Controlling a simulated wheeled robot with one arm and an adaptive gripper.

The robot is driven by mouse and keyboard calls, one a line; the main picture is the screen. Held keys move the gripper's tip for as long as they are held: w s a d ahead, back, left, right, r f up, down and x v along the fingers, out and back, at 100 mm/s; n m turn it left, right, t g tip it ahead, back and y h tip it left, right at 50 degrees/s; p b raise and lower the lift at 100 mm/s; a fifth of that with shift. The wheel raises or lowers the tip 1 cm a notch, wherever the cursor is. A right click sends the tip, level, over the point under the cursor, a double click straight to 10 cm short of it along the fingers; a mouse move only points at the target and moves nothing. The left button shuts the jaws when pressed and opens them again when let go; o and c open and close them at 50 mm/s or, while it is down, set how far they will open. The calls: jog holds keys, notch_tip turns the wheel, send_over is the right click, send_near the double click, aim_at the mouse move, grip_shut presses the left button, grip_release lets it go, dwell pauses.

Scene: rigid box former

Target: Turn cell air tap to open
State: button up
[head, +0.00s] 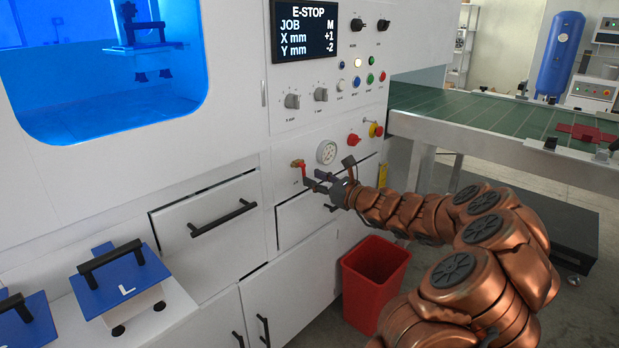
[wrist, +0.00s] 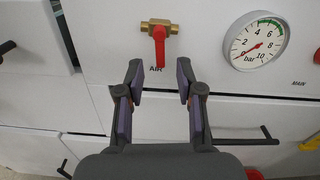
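The cell air tap (wrist: 174,29) is a brass valve on the white machine front, with the word AIR under it. Its red lever (wrist: 159,46) hangs straight down, across the horizontal brass body. In the head view the tap (head: 299,164) is small, left of the gauge. My gripper (wrist: 160,77) is open and empty, its two fingers apart just below the lever and on either side of its line. In the head view my gripper (head: 317,182) is close to the panel below the tap. Contact with the lever does not show.
A pressure gauge (wrist: 257,40) right of the tap reads near zero. A red MAIN knob (head: 353,139) sits further right. The screen (head: 304,28) shows E-STOP. Drawers with black handles (head: 223,218) lie below. A red bin (head: 373,277) stands under my arm; a green conveyor (head: 480,110) is right.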

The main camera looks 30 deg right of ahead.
aim_at(303, 171)
jog(key=shift+x, duration=1.4)
jog(key=shift+c, duration=0.4)
grip_shut()
